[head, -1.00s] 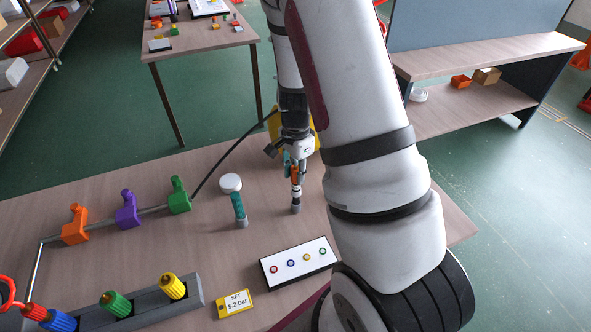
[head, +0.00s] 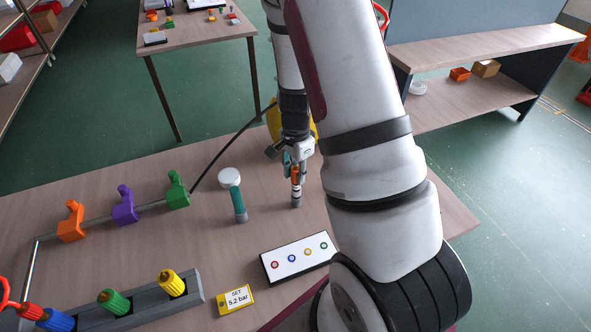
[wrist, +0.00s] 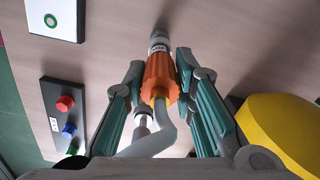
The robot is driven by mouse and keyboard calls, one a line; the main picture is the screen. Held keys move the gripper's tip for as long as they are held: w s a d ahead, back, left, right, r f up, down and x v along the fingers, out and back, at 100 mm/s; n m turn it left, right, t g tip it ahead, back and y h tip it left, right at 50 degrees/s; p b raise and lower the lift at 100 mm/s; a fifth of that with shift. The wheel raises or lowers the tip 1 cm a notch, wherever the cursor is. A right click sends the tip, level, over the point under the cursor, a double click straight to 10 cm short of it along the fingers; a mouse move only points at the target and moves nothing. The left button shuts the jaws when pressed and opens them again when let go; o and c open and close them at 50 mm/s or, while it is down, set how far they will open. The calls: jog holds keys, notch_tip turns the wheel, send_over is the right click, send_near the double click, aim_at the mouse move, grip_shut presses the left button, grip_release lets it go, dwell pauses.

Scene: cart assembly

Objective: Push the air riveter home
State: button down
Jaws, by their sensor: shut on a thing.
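An orange tool with a white band (head: 296,188), which I take to be the air riveter, stands roughly upright on the wooden table. My gripper (head: 293,171) is above it and shut around its upper part. In the wrist view, the orange body (wrist: 160,76) lies between the teal finger pads of my gripper (wrist: 158,82). A pale bent tube (wrist: 160,132) runs from it toward the camera. Its far end meets a grey collar (wrist: 159,38) at the tabletop. I cannot tell how deep the tool sits in that collar. Its label is unreadable.
A teal tool (head: 239,205) with a white disc (head: 229,177) at its top stands to the left. A white board with coloured rings (head: 297,257) lies in front. A yellow rounded object (head: 272,122) is close behind. Coloured valves (head: 124,205) line a pipe at left.

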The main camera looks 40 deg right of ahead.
jog(key=shift+f, duration=0.5)
jog(key=c, duration=1.2)
grip_release()
jog(key=shift+c, duration=0.2)
notch_tip(320, 180, up, 12)
